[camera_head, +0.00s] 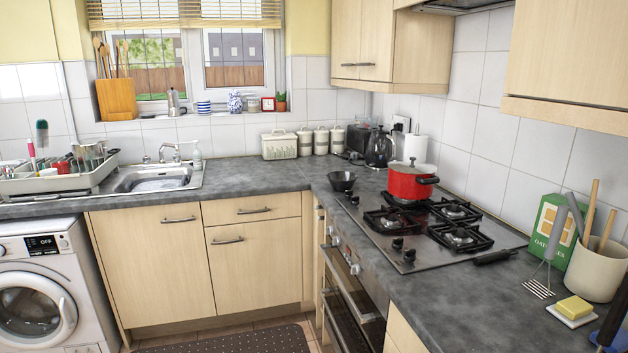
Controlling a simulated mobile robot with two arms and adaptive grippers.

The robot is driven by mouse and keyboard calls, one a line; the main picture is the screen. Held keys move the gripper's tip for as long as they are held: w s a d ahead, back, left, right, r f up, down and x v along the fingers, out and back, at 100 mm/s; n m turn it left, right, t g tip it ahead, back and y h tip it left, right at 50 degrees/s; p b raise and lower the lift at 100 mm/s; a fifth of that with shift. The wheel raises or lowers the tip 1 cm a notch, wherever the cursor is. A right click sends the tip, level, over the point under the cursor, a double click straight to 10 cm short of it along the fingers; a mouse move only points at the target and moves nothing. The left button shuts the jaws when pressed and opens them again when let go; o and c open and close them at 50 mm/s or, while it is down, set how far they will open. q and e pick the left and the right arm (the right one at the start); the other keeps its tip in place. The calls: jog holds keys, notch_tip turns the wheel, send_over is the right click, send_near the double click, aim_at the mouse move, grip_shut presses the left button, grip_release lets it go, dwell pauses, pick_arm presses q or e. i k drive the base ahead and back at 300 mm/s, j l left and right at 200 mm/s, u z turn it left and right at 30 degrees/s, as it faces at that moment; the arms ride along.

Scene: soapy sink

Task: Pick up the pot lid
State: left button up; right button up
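The pot lid (400,167) is pale with a small knob on top. It sits on the red pot (408,186), which has dark side handles. The pot stands on a back burner of the gas hob (410,248), near the tiled wall. Neither of my grippers shows in the head view.
Wall cupboards (400,45) overhang the right side. Utensils and a butter dish (571,312) stand at front right. Counter left of the bowl (270,175) is clear.

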aim_at(430, 167)
jog(key=i+l+z, duration=0.3)
jog(key=i+z, duration=0.25)
jog(key=j+z, duration=0.1)
jog(key=z, duration=0.25)
jog(key=i+j+z, duration=0.1)
jog(key=z, duration=0.25)
jog(key=j+z, duration=0.1)
jog(key=z, duration=0.25)
